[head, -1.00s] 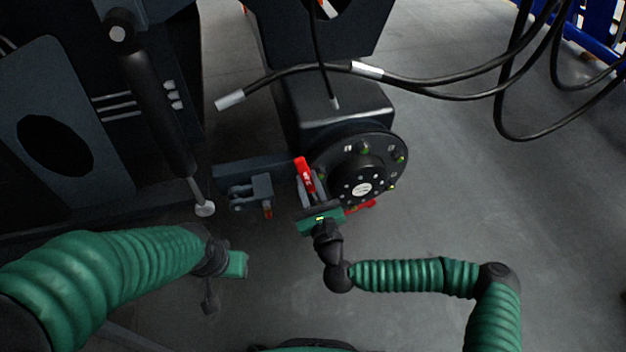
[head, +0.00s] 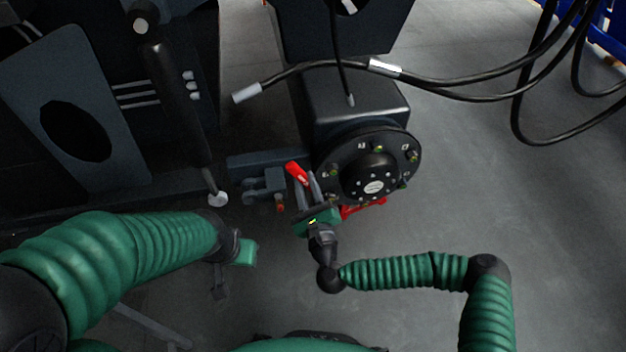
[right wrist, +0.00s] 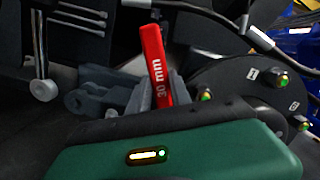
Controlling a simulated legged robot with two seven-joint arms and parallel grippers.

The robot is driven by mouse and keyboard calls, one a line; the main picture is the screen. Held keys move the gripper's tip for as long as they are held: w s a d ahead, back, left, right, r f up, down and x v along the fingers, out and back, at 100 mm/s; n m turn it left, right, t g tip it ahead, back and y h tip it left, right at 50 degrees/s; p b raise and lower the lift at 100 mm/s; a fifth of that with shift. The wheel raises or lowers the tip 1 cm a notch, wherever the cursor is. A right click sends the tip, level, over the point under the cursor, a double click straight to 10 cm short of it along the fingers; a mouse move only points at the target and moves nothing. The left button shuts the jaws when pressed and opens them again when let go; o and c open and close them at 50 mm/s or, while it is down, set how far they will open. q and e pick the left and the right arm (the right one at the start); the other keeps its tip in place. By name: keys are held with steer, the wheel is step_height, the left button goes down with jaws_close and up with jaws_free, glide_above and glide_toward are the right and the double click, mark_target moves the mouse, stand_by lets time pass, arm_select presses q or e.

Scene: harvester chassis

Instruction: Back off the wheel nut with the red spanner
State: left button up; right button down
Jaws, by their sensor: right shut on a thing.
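The red spanner (head: 297,173) is in my right gripper (head: 309,187), just left of the wheel hub. Its handle end sticks up past the fingers, leaning left. In the right wrist view the spanner (right wrist: 156,65) shows the marking "30 mm" between the grey fingers (right wrist: 160,92). Its lower part is hidden by the gripper. The black round wheel hub (head: 370,165) carries several nuts with green marks, such as a wheel nut (head: 378,148) at its top. I cannot tell whether the spanner touches any nut. My left gripper (head: 247,252) hangs at lower left, its jaws unclear.
A red piece (head: 365,207) shows below the hub; what it is is unclear. A grey bracket (head: 262,188) stands left of the spanner. A black hose (head: 310,66) hangs above the hub. A cylinder rod (head: 212,180) comes down at left. The floor to the right is clear.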

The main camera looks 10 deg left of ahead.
steer(key=shift+s+a+f+n, duration=0.25)
steer(key=shift+a+n, duration=0.15)
steer(key=shift+a, duration=0.1)
steer(key=shift+s+a+f+n, duration=0.15)
steer(key=shift+a+f+n, duration=0.3)
steer(key=shift+a+n, duration=0.15)
steer(key=shift+s+a+f+n, duration=0.15)
steer(key=shift+a+f+n, duration=0.3)
steer(key=shift+a+n, duration=0.15)
steer(key=shift+s+a+f+n+g+y, duration=0.15)
steer(key=shift+a+f+n, duration=0.35)
steer(key=shift+f+n, duration=0.1)
steer(key=shift+s+a+f+n+g+y, duration=0.15)
steer(key=shift+a+f+n, duration=0.35)
steer(key=shift+f, duration=0.1)
